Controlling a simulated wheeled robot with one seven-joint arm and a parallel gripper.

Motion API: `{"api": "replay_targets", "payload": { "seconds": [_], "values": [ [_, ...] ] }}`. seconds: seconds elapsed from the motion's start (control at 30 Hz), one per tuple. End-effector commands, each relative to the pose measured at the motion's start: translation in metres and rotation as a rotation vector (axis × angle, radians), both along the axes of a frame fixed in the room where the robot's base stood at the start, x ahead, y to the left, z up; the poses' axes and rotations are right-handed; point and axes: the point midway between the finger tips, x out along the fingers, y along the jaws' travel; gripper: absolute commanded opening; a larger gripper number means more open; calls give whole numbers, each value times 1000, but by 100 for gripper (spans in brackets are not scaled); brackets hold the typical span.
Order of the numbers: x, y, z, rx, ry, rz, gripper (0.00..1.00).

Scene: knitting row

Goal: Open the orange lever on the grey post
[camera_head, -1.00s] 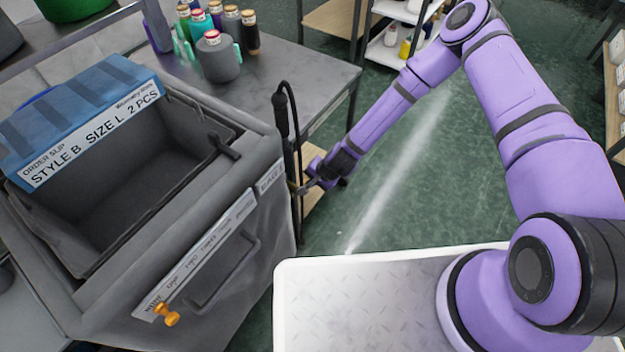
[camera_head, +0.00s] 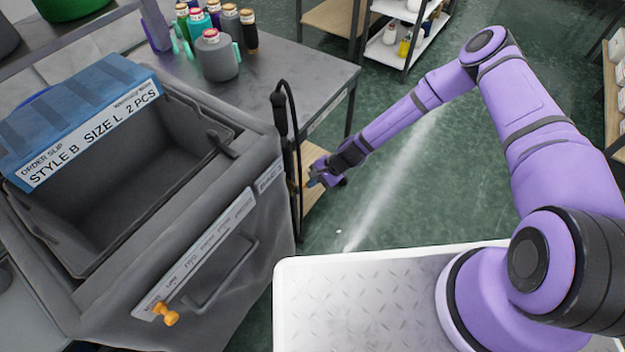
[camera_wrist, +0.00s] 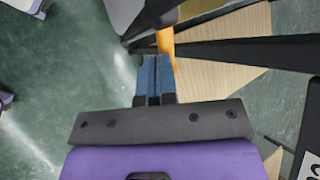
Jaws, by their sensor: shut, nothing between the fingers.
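In the wrist view, an orange bar (camera_wrist: 166,40), which looks like the lever, stands just beyond and slightly right of my fingertips. Its lower end passes close to the right finger; I cannot tell whether they touch. A pale grey part (camera_wrist: 124,12), possibly the post, is at the top, partly cut off by the frame. My gripper (camera_wrist: 153,60) is shut and empty, its two blue-grey fingers together. In the head view, my gripper (camera_head: 312,178) is low beside the grey cart's right edge. The lever cannot be made out clearly there.
Dark bars (camera_wrist: 245,48) cross the wrist view close to the fingers, above a wooden board (camera_wrist: 215,75). A black cable (camera_head: 297,130) hangs by my gripper. The grey cart (camera_head: 225,285) carries an orange knob (camera_head: 166,315). Green floor (camera_head: 400,200) lies open to the right.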

Motion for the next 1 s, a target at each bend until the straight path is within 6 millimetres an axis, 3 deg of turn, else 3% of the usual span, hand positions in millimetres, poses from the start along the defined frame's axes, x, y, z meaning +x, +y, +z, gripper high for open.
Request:
{"api": "replay_targets", "payload": {
  "seconds": [0.47,1.0],
  "values": [
    [-4,3,-25,279,358,-2,0],
    [-15,12,-41,280,361,0,0]
  ]
}}
